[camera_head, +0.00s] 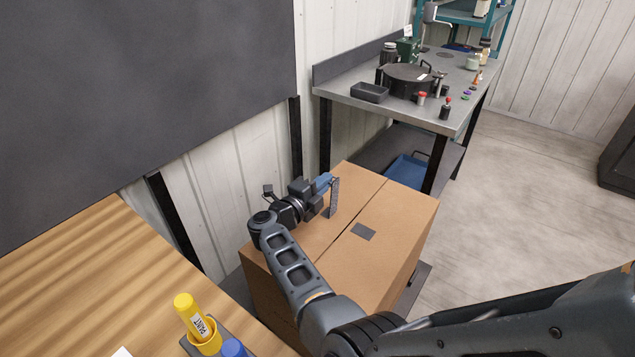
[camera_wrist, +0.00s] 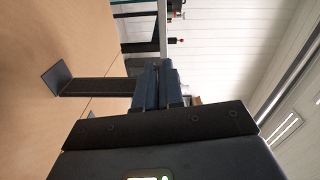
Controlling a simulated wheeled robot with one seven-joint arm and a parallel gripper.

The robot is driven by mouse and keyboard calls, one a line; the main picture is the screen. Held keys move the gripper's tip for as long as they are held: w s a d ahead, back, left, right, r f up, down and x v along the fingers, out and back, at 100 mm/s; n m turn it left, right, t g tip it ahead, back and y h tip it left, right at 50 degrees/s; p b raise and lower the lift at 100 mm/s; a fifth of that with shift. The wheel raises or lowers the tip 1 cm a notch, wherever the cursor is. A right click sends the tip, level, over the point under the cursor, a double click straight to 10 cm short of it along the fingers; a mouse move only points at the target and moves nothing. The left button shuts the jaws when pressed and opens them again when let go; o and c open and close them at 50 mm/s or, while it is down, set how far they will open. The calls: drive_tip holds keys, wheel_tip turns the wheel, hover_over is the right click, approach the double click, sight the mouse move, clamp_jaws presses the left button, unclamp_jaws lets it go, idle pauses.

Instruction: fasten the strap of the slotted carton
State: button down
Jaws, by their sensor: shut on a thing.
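The cardboard carton (camera_head: 400,215) stands on a low dark base, its top closed with a seam across it. The grey strap (camera_head: 334,197) rises upright from the top, left of the seam. My gripper (camera_head: 325,182) is shut on the strap's upper end, above the carton. In the wrist view the strap (camera_wrist: 100,87) runs from the fingers (camera_wrist: 160,72) toward the carton top (camera_wrist: 45,130). I cannot make out a slot.
A wooden table (camera_head: 90,280) with a yellow paint marker (camera_head: 193,315) is at the lower left. A metal workbench (camera_head: 345,85) with a pot (camera_head: 405,80) and small items stands behind the carton. A corrugated wall is close on the left.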

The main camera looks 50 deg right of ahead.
drive_tip(key=s+f+m+b, duration=0.1)
drive_tip(key=s+m, duration=0.2)
drive_tip(key=s+f+m+b, duration=0.2)
drive_tip(key=s+m, duration=0.2)
drive_tip(key=s+f+m+b, duration=0.1)
drive_tip(key=s+m, duration=0.2)
drive_tip(key=s, duration=0.1)
drive_tip(key=shift+s+d+f+m, duration=0.1)
drive_tip(key=shift+d+f+m, duration=0.15)
drive_tip(key=shift+f+m, duration=0.1)
drive_tip(key=shift+s+f+m+t+b, duration=0.15)
drive_tip(key=shift+s+f+m+b, duration=0.25)
drive_tip(key=shift+f+m+b, duration=0.45)
drive_tip(key=shift+s+f+m+t+b, duration=0.15)
drive_tip(key=shift+s+f+m+b, duration=0.35)
drive_tip(key=shift+b, duration=0.6)
drive_tip(key=shift+w+r, duration=0.1)
drive_tip(key=shift+r, duration=0.05)
drive_tip(key=c, duration=1.3)
unclamp_jaws()
drive_tip(key=shift+a, duration=0.1)
drive_tip(key=shift+s+a+r+b, duration=0.1)
drive_tip(key=shift+a+b, duration=0.1)
drive_tip(key=shift+a, duration=1.75)
drive_tip(key=shift+s+a+b, duration=0.1)
drive_tip(key=shift+a+b, duration=0.05)
drive_tip(key=shift+a, duration=1.75)
